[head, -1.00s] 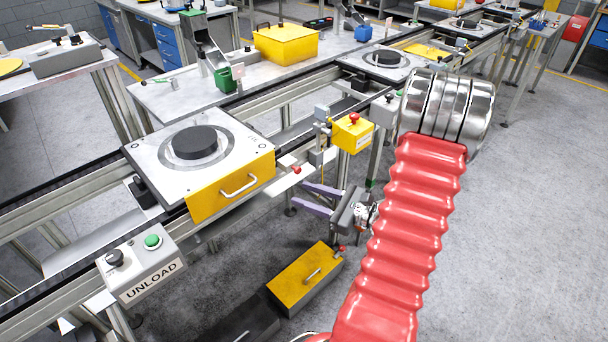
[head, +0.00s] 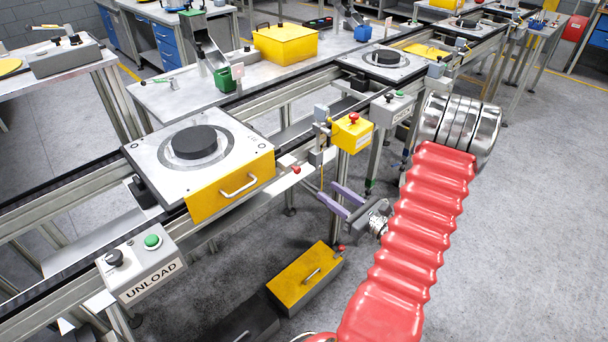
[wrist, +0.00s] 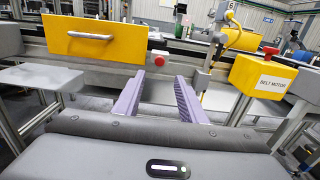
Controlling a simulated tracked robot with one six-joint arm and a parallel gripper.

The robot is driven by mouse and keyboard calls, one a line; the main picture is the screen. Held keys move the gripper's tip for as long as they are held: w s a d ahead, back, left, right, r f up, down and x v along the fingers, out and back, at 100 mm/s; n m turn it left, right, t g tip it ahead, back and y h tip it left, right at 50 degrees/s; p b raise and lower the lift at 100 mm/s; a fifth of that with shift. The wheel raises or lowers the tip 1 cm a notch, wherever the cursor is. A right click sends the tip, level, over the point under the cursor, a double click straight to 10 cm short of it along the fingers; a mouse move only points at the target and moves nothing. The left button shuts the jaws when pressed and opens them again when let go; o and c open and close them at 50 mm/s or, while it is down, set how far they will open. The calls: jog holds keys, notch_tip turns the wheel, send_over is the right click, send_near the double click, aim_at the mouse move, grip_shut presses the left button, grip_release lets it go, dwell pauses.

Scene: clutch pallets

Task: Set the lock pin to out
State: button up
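A small red knob (head: 296,169), which looks like the lock pin, sticks out from the conveyor's side just right of the pallet's yellow front plate (head: 232,186). In the wrist view the red knob (wrist: 159,61) shows beyond my fingers, right of the yellow plate (wrist: 95,38). I cannot tell whether the pin is in or out. My gripper (head: 328,191) is open and empty, with two purple fingers. It is below and to the right of the knob in the head view. In the wrist view my gripper (wrist: 156,82) has the knob ahead, roughly between the fingers, not touching.
A yellow belt motor box (wrist: 264,75) with a red button stands to the right; it also shows in the head view (head: 352,134). A post (wrist: 212,62) stands between it and the knob. The unload box (head: 142,262) and a yellow-lidded floor box (head: 305,277) are nearby.

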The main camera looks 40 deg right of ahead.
aim_at(299, 171)
jog(key=w, duration=1.2)
jog(key=shift+w+a, duration=0.15)
jog(key=shift+a, duration=0.05)
jog(key=shift+c, duration=0.7)
grip_shut()
